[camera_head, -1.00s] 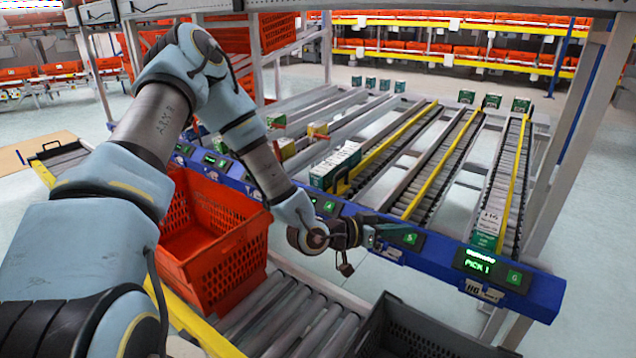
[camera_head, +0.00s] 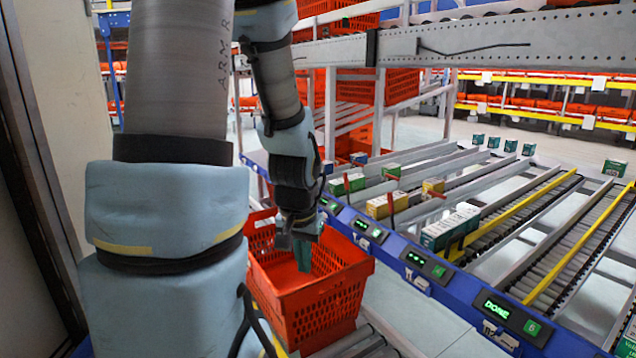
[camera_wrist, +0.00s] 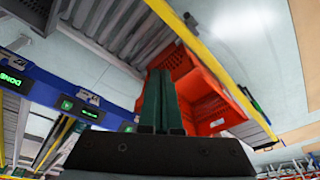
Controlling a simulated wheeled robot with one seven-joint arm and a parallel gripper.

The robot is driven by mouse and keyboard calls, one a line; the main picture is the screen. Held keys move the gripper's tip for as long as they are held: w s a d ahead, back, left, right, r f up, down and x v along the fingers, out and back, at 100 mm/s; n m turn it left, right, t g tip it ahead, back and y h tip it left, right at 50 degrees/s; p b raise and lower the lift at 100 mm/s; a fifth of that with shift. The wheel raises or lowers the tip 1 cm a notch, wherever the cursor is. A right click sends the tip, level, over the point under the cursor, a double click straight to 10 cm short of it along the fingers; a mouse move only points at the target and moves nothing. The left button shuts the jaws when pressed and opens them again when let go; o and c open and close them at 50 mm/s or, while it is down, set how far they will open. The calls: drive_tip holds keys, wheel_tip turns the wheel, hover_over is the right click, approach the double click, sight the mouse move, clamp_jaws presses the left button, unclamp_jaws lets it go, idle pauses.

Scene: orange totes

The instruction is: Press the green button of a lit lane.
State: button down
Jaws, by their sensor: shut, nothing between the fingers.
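My gripper (camera_head: 303,255) is shut and empty, hanging above the open orange tote, away from the button panels. Its two green fingers (camera_wrist: 161,102) are together in the wrist view, with the tote behind them. A lane panel at the lower right shows lit green DONE (camera_head: 496,309), with its green button (camera_head: 533,327) beside it. Panels farther left along the blue rail show smaller green marks, including one display (camera_head: 415,259) with a button (camera_head: 438,271); their text is too small to read. The DONE display (camera_wrist: 12,80) also shows at the wrist view's left edge. No PICK display shows now.
The orange tote (camera_head: 318,301) stands on a roller conveyor below the blue rail (camera_head: 462,300). Green-white cartons (camera_head: 450,228) and yellow boxes (camera_head: 378,207) sit in lanes behind the rail. A grey perforated beam (camera_head: 480,38) crosses above.

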drive_tip(key=s+a+r+n+g, duration=0.1)
drive_tip(key=s+a+r+n, duration=0.1)
drive_tip(key=s+a+r, duration=0.1)
drive_tip(key=shift+s+a+n, duration=0.3)
drive_tip(key=shift+s+a, duration=0.15)
drive_tip(key=shift+s, duration=0.25)
